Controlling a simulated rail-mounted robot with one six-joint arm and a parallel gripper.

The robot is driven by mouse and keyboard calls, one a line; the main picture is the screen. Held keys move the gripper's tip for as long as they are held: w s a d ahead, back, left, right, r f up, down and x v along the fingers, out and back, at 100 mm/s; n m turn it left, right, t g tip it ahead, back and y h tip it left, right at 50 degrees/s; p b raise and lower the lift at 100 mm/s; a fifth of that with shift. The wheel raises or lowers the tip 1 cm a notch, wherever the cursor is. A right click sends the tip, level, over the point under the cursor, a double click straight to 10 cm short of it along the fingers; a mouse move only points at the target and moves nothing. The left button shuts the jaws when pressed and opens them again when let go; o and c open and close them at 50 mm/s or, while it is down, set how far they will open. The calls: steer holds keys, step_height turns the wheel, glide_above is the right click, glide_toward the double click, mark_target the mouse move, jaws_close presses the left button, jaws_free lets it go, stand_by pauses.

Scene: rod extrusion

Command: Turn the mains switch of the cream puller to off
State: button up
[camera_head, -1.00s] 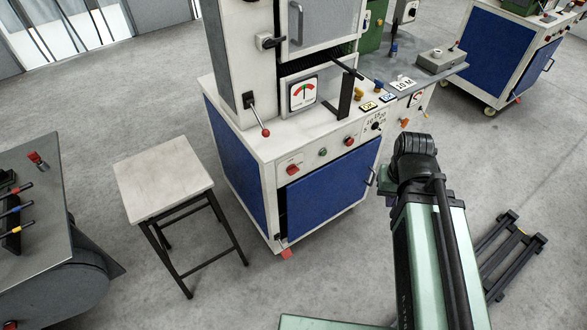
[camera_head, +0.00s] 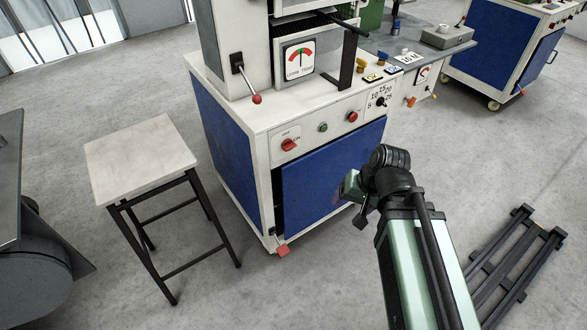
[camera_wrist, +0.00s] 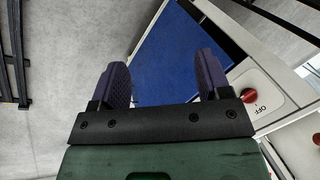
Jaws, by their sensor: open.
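The cream puller (camera_head: 270,116) is a cream cabinet with blue panels, in the middle of the head view. Its mains switch (camera_head: 289,144) is a red rotary knob on a white plate at the left of the front panel. A red knob (camera_wrist: 250,96) with an OFF label also shows in the wrist view, right of the fingers. Which way it points is too small to tell. My gripper (camera_head: 357,207) is in front of the blue door, right of and lower than the switch. In the wrist view its two purple fingers (camera_wrist: 163,80) are apart and empty, not touching the knob.
A green button (camera_head: 323,127), a red button (camera_head: 351,117) and a numbered dial (camera_head: 381,101) sit right of the switch. A stool (camera_head: 140,152) stands left of the cabinet. A ball-ended lever (camera_head: 257,99) is above the panel.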

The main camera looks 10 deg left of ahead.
steer(key=w+a+f+m+t+y+b, duration=0.25)
steer(key=a+f+m+y+b, duration=0.25)
steer(key=a+f+b, duration=0.45)
steer(key=m+t+y+b, duration=0.35)
steer(key=m+t, duration=0.65)
steer(key=m, duration=1.3)
glide_toward(292, 148)
steer(key=shift+n, duration=0.3)
steer(key=x, duration=1)
steer(key=shift+c, duration=0.3)
steer(key=c, duration=0.9)
steer(key=shift+o, duration=0.2)
